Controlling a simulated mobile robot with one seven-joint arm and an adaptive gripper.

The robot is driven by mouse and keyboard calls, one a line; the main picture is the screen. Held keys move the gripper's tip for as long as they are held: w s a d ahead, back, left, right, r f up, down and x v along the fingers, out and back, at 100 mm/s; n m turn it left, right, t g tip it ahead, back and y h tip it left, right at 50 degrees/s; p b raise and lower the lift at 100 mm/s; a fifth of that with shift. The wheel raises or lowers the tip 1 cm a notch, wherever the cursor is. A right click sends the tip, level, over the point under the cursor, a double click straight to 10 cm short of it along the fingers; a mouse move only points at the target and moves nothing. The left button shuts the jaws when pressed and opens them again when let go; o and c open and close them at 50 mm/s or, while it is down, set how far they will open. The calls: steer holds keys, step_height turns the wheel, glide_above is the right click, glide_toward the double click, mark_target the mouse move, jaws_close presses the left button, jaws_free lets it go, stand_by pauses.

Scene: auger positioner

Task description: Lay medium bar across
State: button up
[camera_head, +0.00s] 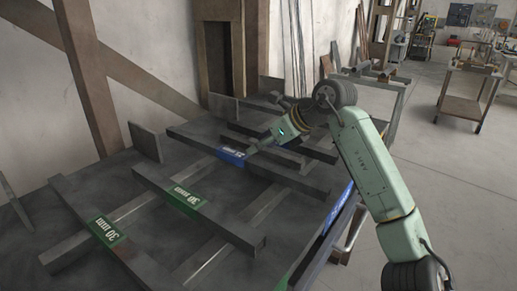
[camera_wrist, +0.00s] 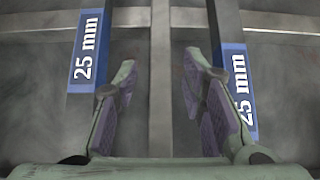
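Dark metal bars lie on a dark table. In the head view, a bar with a blue label (camera_head: 232,155) lies beneath my gripper (camera_head: 252,150). In the wrist view, a left bar with a blue "25 mm" label (camera_wrist: 87,48) and a right bar with a blue "25 mm" label (camera_wrist: 239,90) flank my gripper (camera_wrist: 160,64). Its two fingers are apart. A narrow grey strip (camera_wrist: 160,100) runs lengthwise between them; I cannot tell whether it is a bar or a rail. No contact with the fingers shows. Which bar is the medium one is not marked.
Two bars with green "30 mm" labels, a nearer one (camera_head: 107,230) and a farther one (camera_head: 187,197), lie across pale rails (camera_head: 205,258). A wooden post (camera_head: 90,75) stands behind.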

jaws_close()
stand_by(0.8)
steer(key=shift+r, duration=0.1)
